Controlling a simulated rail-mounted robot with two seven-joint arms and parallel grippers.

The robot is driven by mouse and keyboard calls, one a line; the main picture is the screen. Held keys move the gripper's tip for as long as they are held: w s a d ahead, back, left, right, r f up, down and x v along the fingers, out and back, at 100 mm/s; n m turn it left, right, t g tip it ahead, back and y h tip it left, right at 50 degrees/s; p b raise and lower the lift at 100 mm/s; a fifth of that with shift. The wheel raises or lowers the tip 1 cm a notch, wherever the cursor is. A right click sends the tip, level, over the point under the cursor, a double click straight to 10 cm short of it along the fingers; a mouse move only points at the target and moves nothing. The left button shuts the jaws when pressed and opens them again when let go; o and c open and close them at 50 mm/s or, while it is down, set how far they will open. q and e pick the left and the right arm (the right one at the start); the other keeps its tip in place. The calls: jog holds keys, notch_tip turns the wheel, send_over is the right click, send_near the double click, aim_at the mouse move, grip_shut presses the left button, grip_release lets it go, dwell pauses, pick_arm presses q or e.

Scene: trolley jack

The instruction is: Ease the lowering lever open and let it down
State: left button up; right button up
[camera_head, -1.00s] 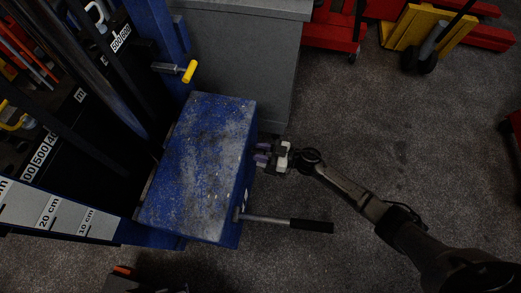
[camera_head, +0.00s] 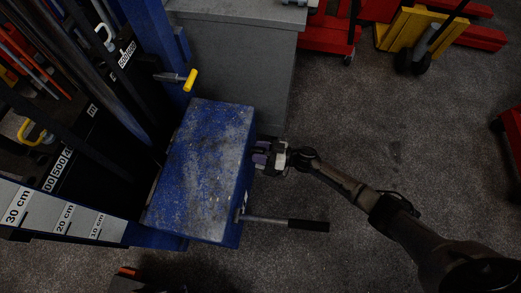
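The jack's blue, worn housing (camera_head: 200,165) stands left of centre in the head view. A lever with a black grip (camera_head: 308,225) sticks out to the right from the housing's lower right side. A second, shorter lever with a yellow grip (camera_head: 190,80) is above the housing, by the blue upright. My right gripper (camera_head: 259,156) is at the housing's upper right side, above the black-gripped lever in the picture and apart from it. Its fingertips are close to the housing, and I cannot tell whether they touch or hold anything there. My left gripper is not in view.
A grey cabinet (camera_head: 240,60) stands behind the housing. A ruler plate (camera_head: 55,213) with centimetre marks runs along the lower left. Red and yellow equipment (camera_head: 412,32) is at the back right. The floor (camera_head: 400,120) around my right arm is clear.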

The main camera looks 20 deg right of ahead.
jog(key=shift+w+d+r, duration=0.1)
jog(key=shift+w+d, duration=0.05)
jog(key=shift+d, duration=0.2)
jog(key=p+v, duration=0.3)
jog(key=v, duration=1)
jog(key=shift+s+p, duration=0.35)
